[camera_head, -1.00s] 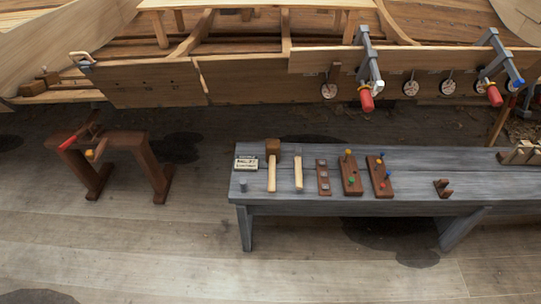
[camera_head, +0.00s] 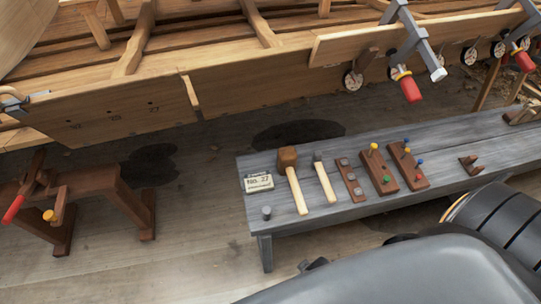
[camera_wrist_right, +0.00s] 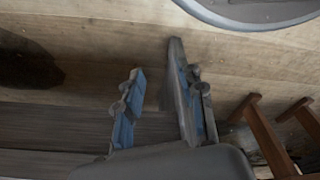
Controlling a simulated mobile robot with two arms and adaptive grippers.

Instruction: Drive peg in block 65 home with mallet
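The mallet (camera_head: 294,182), with a brown wooden head and pale handle, lies on the grey bench (camera_head: 320,213) in the head view, its head toward the hull. Two brown blocks with coloured pegs, one block (camera_head: 378,169) and another block (camera_head: 408,166), lie to its right. I cannot read a number on either block, so I cannot tell which is block 65. My right gripper (camera_wrist_right: 155,68) is open and empty in the right wrist view, with plank floor beyond its fingers. My left gripper is in neither view.
A hammer-like tool (camera_head: 324,180) lies between the mallet and a narrow brown strip (camera_head: 350,181). A card (camera_head: 258,182) reading "No. 27" sits at the bench's left end, near a grey peg (camera_head: 267,212). A brown trestle (camera_head: 130,205) stands left. The hull (camera_head: 230,90) runs behind.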

